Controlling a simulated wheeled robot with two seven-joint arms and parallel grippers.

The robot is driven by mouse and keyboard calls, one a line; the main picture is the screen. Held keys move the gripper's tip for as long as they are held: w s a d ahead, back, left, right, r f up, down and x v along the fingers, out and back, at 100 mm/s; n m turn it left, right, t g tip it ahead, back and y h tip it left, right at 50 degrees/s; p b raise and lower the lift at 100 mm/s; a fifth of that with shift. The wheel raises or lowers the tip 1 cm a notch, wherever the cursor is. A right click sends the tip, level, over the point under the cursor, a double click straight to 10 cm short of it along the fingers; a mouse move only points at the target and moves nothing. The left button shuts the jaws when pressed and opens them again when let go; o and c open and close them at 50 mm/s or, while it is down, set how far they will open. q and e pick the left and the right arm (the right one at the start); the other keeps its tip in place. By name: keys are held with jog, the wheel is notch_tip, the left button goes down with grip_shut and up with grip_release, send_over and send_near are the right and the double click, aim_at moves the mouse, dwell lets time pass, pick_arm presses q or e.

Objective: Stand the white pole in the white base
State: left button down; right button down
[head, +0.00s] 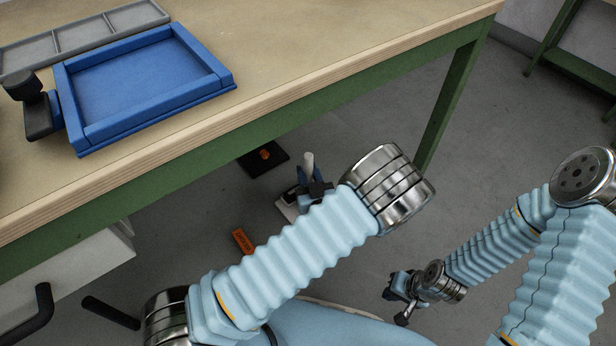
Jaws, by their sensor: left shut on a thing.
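The white pole (308,161) stands roughly upright beside the table's green frame, its upper end showing. My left gripper (305,187) is shut on it, and the fingers and arm hide its lower part. The white base (284,209) is on the floor just below the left gripper, partly covered by it and by my arm. I cannot tell whether the pole's lower end is in the base or above it. My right gripper (397,296) is low over the floor at the right, away from the pole and base. Its jaws are too small and dark to judge.
A black base (251,166) with an orange piece lies on the floor near the table. An orange block (242,241) lies nearer me. The workbench (330,60) with a blue tray (150,85) stands above, its green leg (450,100) to the right. Floor at right is clear.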

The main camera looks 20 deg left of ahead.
pick_arm(q)
jog(key=shift+f, duration=0.55)
jog(key=shift+f, duration=0.15)
jog(key=c, duration=0.8)
grip_release()
jog(key=shift+c, duration=0.2)
jog(key=shift+r, duration=0.2)
jog(key=shift+s+d, duration=0.15)
jog(key=shift+s, duration=0.05)
jog(key=v, duration=1.1)
jog(key=shift+s, duration=0.25)
